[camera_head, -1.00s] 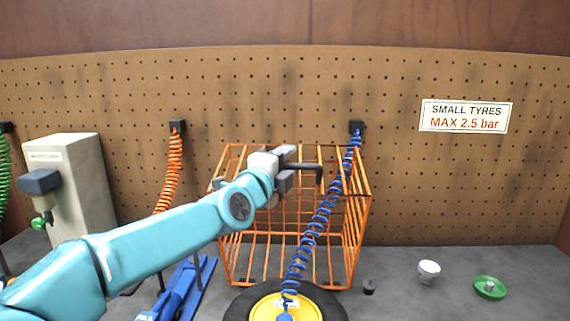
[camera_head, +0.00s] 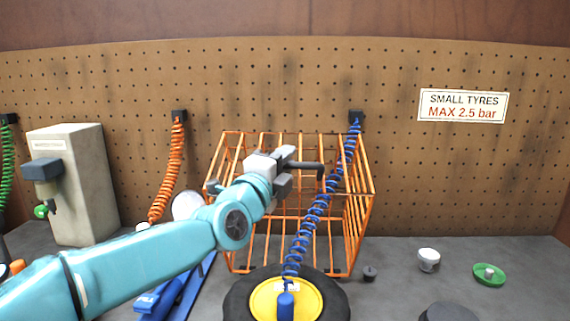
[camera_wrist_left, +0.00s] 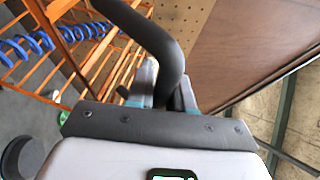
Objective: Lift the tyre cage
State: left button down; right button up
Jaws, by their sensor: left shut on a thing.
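The orange wire tyre cage (camera_head: 361,215) stands on the grey bench in the middle of the head view. A dark bent handle (camera_head: 308,166) is in front of its upper part; the handle also shows large in the left wrist view (camera_wrist_left: 165,45). My left gripper (camera_head: 285,178) is shut on this handle, its fingers (camera_wrist_left: 160,88) on either side of the bar. A black tyre with a yellow rim (camera_head: 268,298) lies in front of the cage's lower edge, partly cut off below. My right gripper is not in view.
A coiled blue hose (camera_head: 308,225) runs down across the cage front to the tyre. A grey box unit (camera_head: 80,185) and an orange hose (camera_head: 170,170) are at left.

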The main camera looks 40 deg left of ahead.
pick_arm(q)
jog(key=shift+s+d, duration=0.1)
jog(key=shift+s, duration=0.1)
jog(key=c, duration=1.1)
grip_release()
jog(key=shift+w, duration=0.1)
jog(key=v, duration=1.6)
jog(key=shift+s+f, duration=0.15)
jog(key=shift+s, duration=0.15)
